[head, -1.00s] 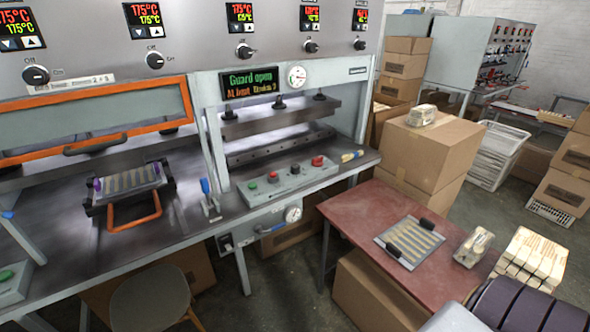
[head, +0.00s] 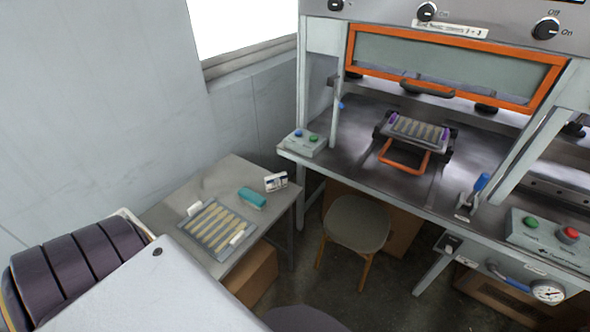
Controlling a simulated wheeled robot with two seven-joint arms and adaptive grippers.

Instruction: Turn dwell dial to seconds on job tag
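No dial marked as dwell can be made out. A round white-faced dial (head: 548,291) with a needle sits under the press bench front at the lower right; its marks are too small to read. Black Off/On knobs (head: 547,29) line the panel above the press. A small white and dark-blue card or box (head: 276,181) stands on the side table; I cannot tell if it is the job tag. Neither of my grippers is in view; only parts of my own body show at the lower left.
The grey side table (head: 165,212) holds a tray of wooden spoon blanks (head: 217,229) and a teal object (head: 252,198). A stool (head: 357,222) stands before the bench. The press has an orange-framed guard (head: 455,93), an orange-handled mould (head: 418,130) and button boxes (head: 305,142).

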